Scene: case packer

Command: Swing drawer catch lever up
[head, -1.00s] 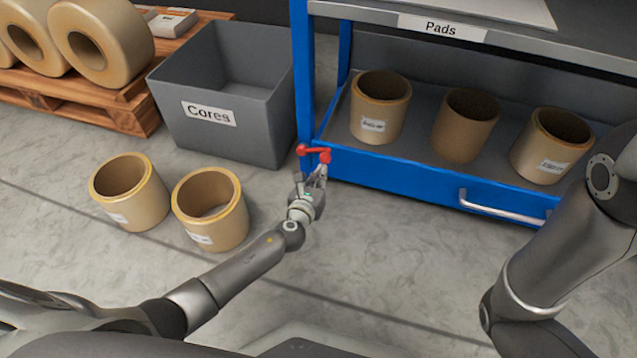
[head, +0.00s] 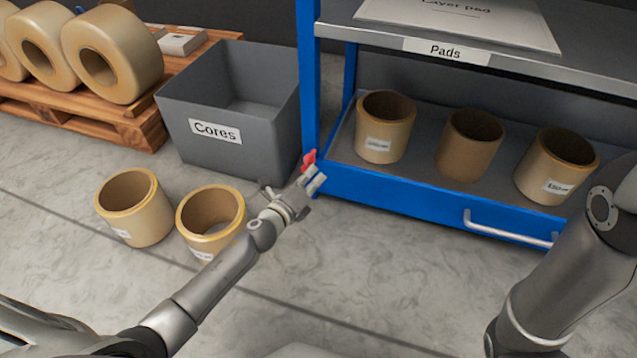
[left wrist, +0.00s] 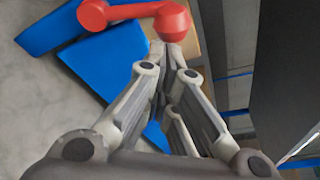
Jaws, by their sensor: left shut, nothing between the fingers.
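The red catch lever (head: 309,158) is at the left end of the blue drawer front (head: 400,198), by the rack's post. In the head view my gripper hides part of it, so its angle is hard to read. In the left wrist view the lever (left wrist: 130,11) runs across the top, with a rounded knob at each end. My left gripper (head: 314,177) is shut and empty. In the left wrist view its fingertips (left wrist: 164,50) are just below the larger right knob; I cannot tell whether they touch. My right gripper is out of view.
A grey Cores bin (head: 230,145) stands left of the rack. Two tan cores (head: 135,215) (head: 212,240) stand on the floor near my left arm. Several cores sit in the drawer tray, behind a metal handle (head: 505,232). The floor before the drawer is clear.

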